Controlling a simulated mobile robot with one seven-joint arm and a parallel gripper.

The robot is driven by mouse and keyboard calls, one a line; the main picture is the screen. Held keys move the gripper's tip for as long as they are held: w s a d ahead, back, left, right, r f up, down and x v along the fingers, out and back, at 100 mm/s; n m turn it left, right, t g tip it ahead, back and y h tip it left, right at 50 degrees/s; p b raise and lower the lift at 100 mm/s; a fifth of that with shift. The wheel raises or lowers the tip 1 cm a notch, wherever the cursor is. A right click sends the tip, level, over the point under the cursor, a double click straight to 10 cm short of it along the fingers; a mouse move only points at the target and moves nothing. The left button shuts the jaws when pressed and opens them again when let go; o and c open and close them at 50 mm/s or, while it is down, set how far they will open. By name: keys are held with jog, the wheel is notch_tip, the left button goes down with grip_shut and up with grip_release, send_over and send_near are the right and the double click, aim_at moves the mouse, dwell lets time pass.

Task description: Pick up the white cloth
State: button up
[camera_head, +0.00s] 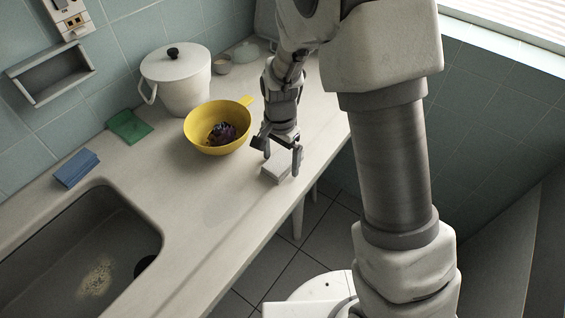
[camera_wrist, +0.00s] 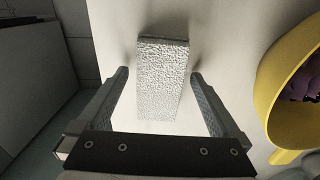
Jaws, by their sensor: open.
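The white cloth (camera_head: 272,175) is a small folded block lying on the counter near its front edge. In the wrist view the cloth (camera_wrist: 163,75) has a bumpy texture and lies between and beyond the two fingertips. My gripper (camera_head: 281,160) is open just above the cloth, with one finger toward each side of it. In the wrist view the gripper (camera_wrist: 160,75) shows a gap on both sides of the cloth. Part of the cloth is hidden by a finger in the head view.
A yellow colander (camera_head: 205,143) with a dark purple item stands left of my gripper. A white lidded pot (camera_head: 178,85), a green cloth (camera_head: 130,127), a blue cloth (camera_head: 76,168) and a sink (camera_head: 85,255) are farther left. The counter (camera_head: 215,200) left of the cloth is clear.

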aim_at(280, 160)
jog(key=shift+c, duration=0.3)
jog(key=c, duration=1.2)
jog(key=shift+c, duration=0.2)
jog(key=shift+r, duration=0.45)
notch_tip(280, 160, up, 3)
jog(key=shift+w+p, duration=0.1)
jog(key=shift+p, duration=0.4)
jog(key=s+d+r+p, duration=0.1)
jog(key=s+d+r, duration=0.5)
jog(key=d, duration=0.4)
jog(key=shift+r, duration=0.5)
jog(key=shift+s, duration=0.1)
